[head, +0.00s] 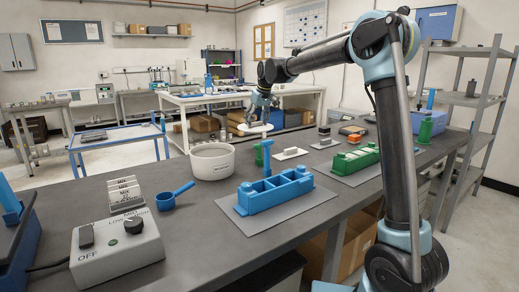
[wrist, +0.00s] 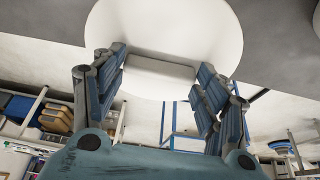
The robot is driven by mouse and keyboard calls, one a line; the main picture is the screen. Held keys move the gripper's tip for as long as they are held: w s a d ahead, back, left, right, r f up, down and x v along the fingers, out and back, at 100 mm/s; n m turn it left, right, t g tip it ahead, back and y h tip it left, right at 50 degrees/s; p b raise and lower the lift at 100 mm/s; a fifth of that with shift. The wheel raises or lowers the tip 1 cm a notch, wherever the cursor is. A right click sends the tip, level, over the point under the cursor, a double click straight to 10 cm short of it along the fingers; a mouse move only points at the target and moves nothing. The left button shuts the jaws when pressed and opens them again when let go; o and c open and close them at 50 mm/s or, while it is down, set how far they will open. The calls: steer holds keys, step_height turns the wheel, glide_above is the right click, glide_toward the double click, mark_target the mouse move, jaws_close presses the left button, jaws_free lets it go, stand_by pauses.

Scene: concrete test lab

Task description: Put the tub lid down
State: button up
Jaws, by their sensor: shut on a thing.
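The tub lid (head: 255,129) is a white round disc, held roughly level in the air behind and to the right of the tub in the head view. My gripper (head: 262,108) is above it, shut on its raised block-like grip. In the wrist view the lid (wrist: 160,22) fills the top middle, with the grip (wrist: 160,75) between the two blue fingers of my gripper (wrist: 162,65). The white tub (head: 212,163) stands upright on the bench with its top uncovered. The lid is apart from the tub. The lid's underside is hidden in the head view.
A blue fixture (head: 275,192) on a grey plate stands right of the tub. A blue scoop (head: 174,195) and a grey control box (head: 117,248) are at left. Small blocks (head: 291,153) and a green fixture (head: 355,160) lie at right. The grey bench (head: 70,200) has bare surface left of the tub.

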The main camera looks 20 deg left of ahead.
mark_target(260, 127)
steer(key=shift+w+a, duration=0.15)
steer(key=shift+f, duration=0.1)
steer(key=shift+w+f, duration=0.1)
steer(key=shift+f, duration=4.8)
steer(key=o, duration=1.1)
steer(key=shift+f, duration=0.1)
steer(key=v, duration=1.2)
